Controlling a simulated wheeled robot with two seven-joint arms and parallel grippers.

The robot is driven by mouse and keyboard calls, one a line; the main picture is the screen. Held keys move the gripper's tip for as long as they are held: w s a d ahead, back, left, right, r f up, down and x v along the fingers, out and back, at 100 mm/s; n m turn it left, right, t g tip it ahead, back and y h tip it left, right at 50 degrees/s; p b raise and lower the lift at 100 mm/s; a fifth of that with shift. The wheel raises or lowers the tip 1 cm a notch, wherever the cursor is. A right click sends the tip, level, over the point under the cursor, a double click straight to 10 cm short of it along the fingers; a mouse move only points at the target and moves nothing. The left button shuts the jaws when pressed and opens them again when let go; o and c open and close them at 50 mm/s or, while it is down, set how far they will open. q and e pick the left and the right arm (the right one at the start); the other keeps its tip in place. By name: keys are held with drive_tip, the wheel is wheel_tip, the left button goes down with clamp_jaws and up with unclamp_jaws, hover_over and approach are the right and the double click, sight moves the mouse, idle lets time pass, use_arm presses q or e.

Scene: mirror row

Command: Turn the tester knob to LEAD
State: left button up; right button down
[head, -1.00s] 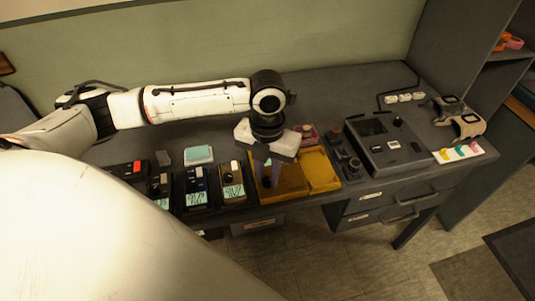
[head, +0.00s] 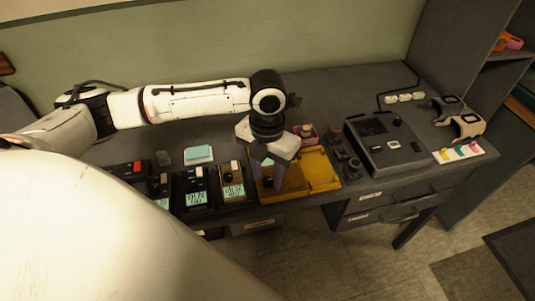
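The likely tester is a dark grey box (head: 378,158) with a dark screen, on the right part of the bench. A small dark knob (head: 397,122) stands on its upper right. Its setting and any LEAD mark are too small to read. My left gripper (head: 267,178) points down over the left part of a yellow tray (head: 320,183), well left of the tester. Its fingers look spread apart. A small dark round piece (head: 267,182) shows between or just below the fingertips; I cannot tell if they touch it. My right gripper is out of view.
Several handheld meters (head: 231,185) stand left of the tray. Small dark parts (head: 347,160) sit between tray and tester. Coloured tabs (head: 459,151) and strapped devices (head: 467,126) lie right of the tester.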

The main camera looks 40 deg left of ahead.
sight(268, 180)
use_arm(q)
drive_tip(key=shift+r, duration=0.15)
wheel_tip(268, 180, up, 10)
idle(0.6)
idle(0.4)
drive_tip(key=s+d+f+n+t+h, duration=0.1)
drive_tip(key=s+d+f+n+h, duration=0.1)
drive_tip(key=s+d+f+n, duration=0.35)
drive_tip(key=s+d+f+n+t+h, duration=0.1)
drive_tip(key=s+d+f+n+t, duration=0.1)
drive_tip(key=d+f+n, duration=0.6)
drive_tip(key=s+a+f+n+y, duration=0.3)
drive_tip(key=s+a+n, duration=0.65)
drive_tip(key=n, duration=1.05)
drive_tip(key=w+d+f+t+h, duration=0.1)
drive_tip(key=d+f+t, duration=0.1)
drive_tip(key=f, duration=0.4)
drive_tip(key=w+d+f+t+h, duration=0.1)
drive_tip(key=w+d+f+t, duration=0.1)
drive_tip(key=f, duration=0.4)
drive_tip(key=shift+d+t, duration=0.8)
